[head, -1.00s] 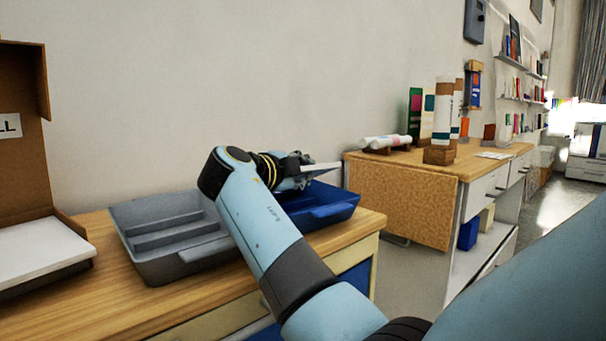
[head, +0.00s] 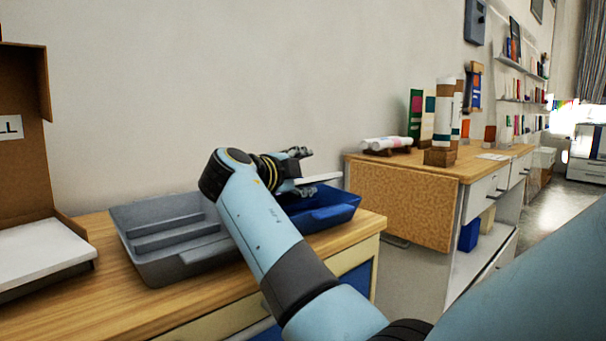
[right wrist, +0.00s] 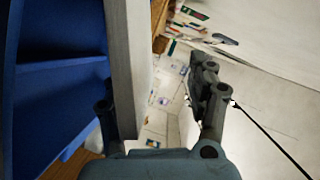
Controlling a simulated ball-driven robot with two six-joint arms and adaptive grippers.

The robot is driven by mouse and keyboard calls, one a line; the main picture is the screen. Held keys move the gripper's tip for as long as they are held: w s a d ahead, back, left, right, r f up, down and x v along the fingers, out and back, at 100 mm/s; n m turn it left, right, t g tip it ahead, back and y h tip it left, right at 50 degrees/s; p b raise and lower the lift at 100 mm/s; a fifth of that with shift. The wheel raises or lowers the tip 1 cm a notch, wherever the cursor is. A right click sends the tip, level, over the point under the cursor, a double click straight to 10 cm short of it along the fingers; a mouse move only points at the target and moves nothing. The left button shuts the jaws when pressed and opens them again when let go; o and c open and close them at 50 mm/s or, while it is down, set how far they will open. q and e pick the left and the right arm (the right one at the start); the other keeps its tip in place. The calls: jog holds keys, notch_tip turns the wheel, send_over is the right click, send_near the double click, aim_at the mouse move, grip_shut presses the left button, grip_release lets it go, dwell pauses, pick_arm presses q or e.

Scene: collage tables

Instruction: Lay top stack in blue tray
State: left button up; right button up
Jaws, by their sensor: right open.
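My right gripper (head: 298,172) is open above the blue tray (head: 335,214), at the right end of the wooden table. A thin white stack (head: 320,179) lies between its spread fingers, close to the lower finger. In the right wrist view the stack (right wrist: 128,70) shows edge-on beside the left finger, with a clear gap to the right finger. The blue tray (right wrist: 60,85) is at the left there. I cannot tell whether the stack touches the tray. My left gripper is not in view.
A grey divided tray (head: 165,262) sits left of the blue tray. An open cardboard box (head: 22,140) with a white stack (head: 40,250) stands at the far left. A second table (head: 405,203) with tubes stands to the right, across a gap.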

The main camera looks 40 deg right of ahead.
jog(key=s+r+p, duration=0.1)
jog(key=s, duration=0.1)
jog(key=s+r, duration=0.1)
jog(key=s, duration=0.2)
jog(key=s+r+p, duration=0.1)
jog(key=s, duration=0.2)
jog(key=shift+s+a+r+p, duration=0.1)
jog(key=shift+s+r+p, duration=0.1)
jog(key=shift+r+p, duration=0.15)
notch_tip(320, 180, up, 6)
jog(key=s+p, duration=0.2)
jog(key=shift+s+r+p, duration=0.15)
jog(key=shift+s+p, duration=0.15)
jog(key=shift+p, duration=0.05)
dwell(0.4)
